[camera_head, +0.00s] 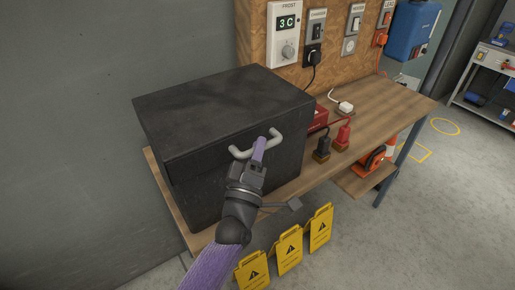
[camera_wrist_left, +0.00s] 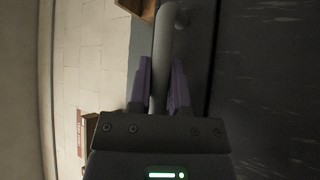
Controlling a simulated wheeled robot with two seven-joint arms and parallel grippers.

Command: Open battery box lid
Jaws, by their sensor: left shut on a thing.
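The battery box (camera_head: 225,145) is a large black box standing on the wooden bench in the head view. Its lid (camera_head: 220,105) is down. A grey bar handle (camera_head: 242,152) sticks out from the front near the lid's edge. My left gripper (camera_head: 260,148) is at the handle, its purple fingers shut on it. In the left wrist view the handle bar (camera_wrist_left: 162,55) runs between the two fingers (camera_wrist_left: 160,85), with the dark box face (camera_wrist_left: 265,80) at the right. The fingers hide part of the handle in the head view. My right gripper is not in view.
The wooden bench (camera_head: 385,105) extends right of the box, with red and black clamps (camera_head: 342,135) and a white plug (camera_head: 345,107) on it. A board with switches (camera_head: 318,30) stands behind. Floor at right is mostly clear.

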